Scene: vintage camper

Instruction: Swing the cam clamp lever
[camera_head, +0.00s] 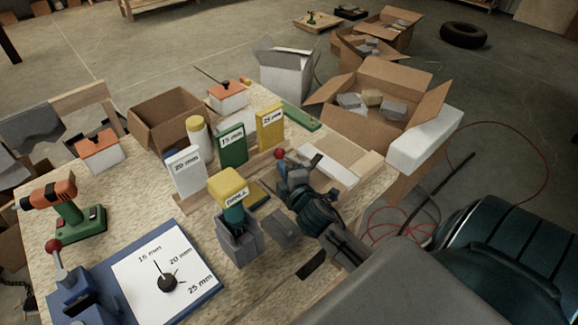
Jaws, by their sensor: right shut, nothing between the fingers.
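Two red ball knobs are in view. One red knob (280,153) is at the middle of the bench, just beyond the tip of my right gripper (287,172); what it is mounted on is mostly hidden by the gripper. The other red knob (53,246) tops a grey lever on a blue block (77,295) at the lower left. I cannot tell which is the cam clamp lever. My right gripper is shut and empty, close to the middle knob; whether it touches is unclear. My left gripper is not in view.
A yellow-topped block marked DRILL (235,198) stands left of my right arm. A dial board (205,262) and a drill (62,205) are left. Open cartons (365,125) are beyond.

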